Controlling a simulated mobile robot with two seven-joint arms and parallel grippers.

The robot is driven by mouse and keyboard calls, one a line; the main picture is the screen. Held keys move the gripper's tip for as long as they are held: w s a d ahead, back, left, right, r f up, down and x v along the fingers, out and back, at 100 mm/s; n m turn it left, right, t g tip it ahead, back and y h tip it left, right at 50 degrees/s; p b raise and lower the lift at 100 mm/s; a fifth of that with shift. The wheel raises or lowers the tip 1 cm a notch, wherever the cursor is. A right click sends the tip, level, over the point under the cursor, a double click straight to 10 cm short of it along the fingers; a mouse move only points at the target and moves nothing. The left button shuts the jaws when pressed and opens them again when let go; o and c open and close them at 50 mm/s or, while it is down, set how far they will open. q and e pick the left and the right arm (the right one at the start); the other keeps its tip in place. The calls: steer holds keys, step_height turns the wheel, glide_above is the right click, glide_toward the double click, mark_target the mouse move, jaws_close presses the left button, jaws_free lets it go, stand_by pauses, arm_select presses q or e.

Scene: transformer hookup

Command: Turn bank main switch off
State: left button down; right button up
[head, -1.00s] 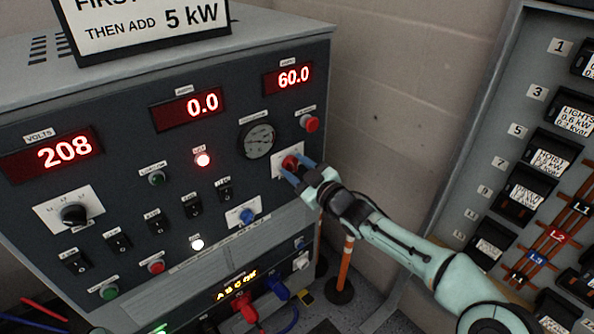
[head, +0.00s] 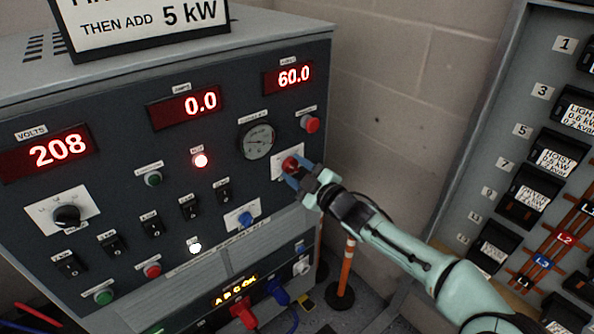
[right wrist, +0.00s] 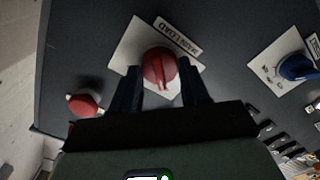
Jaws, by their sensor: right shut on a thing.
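The bank main switch is a red rotary knob (head: 290,164) on a white plate at the right of the dark load bank panel (head: 110,195). In the right wrist view the red knob (right wrist: 159,68) sits on a white plate labelled MAIN LOAD (right wrist: 178,38). My right gripper (head: 297,172) is at the knob, its two blue fingers on either side of it. In the right wrist view my right gripper (right wrist: 160,88) is closed around the knob's sides. The fingers partly hide the knob in the head view. My left gripper is not in view.
A red button (head: 311,124) sits above the knob and a blue knob (head: 246,219) lower left. Displays read 208, 0.0 and 60.0. A breaker panel (head: 490,150) stands at the right. An orange-striped post (head: 345,265) stands on the floor between them.

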steer(key=o, duration=1)
steer(key=shift+o, duration=0.2)
steer(key=p+v, duration=0.1)
steer(key=v, duration=1.2)
steer(key=shift+s+d+f, duration=0.15)
